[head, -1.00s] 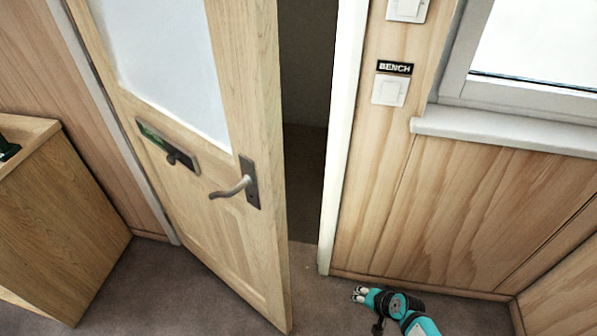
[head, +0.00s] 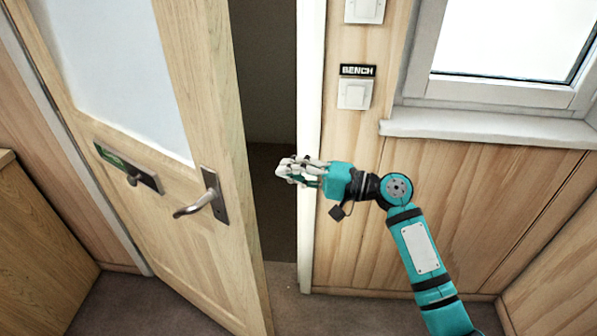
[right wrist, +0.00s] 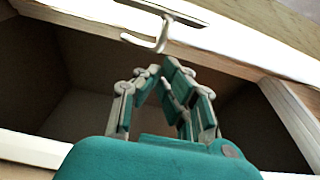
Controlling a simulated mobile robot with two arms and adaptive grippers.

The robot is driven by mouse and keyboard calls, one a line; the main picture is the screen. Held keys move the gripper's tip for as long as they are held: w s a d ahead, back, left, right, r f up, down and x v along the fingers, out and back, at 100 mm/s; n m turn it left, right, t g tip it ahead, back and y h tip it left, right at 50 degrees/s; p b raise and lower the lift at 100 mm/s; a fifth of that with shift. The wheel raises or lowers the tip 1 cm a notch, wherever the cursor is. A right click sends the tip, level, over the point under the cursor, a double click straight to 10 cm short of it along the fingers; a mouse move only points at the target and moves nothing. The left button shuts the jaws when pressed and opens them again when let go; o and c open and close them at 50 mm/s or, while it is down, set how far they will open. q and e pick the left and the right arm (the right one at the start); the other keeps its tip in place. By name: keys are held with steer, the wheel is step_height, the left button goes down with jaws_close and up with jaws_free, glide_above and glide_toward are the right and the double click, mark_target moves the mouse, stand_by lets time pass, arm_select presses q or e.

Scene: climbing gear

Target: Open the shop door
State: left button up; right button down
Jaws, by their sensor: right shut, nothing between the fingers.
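The wooden shop door (head: 225,150) stands partly open, with a dark gap between its free edge and the white frame (head: 309,150). Its lever handle (head: 200,207) is on the face towards me; a lever handle (right wrist: 150,40) also shows at the top of the right wrist view. My right gripper (head: 283,170) is shut and empty, in front of the gap by the frame, to the right of the door's edge. Its fingers (right wrist: 165,72) converge in the right wrist view, apart from the handle. My left gripper is not in view.
A bench switch (head: 354,94) with its label is on the wood wall right of the frame. A window sill (head: 480,127) juts out above my right arm. A wooden cabinet (head: 45,250) stands at left. Carpet is clear before the doorway.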

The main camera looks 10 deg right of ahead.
steer(key=a+p, duration=0.3)
steer(key=a, duration=0.4)
steer(key=shift+a, duration=0.25)
steer(key=shift+s, duration=0.1)
